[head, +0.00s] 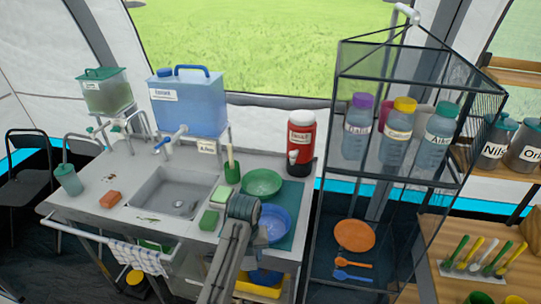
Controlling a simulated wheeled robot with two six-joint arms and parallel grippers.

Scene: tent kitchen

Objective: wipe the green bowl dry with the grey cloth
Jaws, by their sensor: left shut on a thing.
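The green bowl (262,182) sits upright on the dark green mat (291,194) at the right of the sink counter. My left gripper (243,206) is over the counter, just in front of the green bowl, with its arm coming up from the bottom of the picture. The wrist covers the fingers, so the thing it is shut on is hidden. I cannot make out a grey cloth anywhere. Whether the gripper touches the bowl cannot be told. My right gripper is not in view.
A blue bowl (274,224) is on the mat, partly behind my arm. The sink (172,192) is left. A checked towel (138,256) hangs in front. A wire shelf (343,200) stands right.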

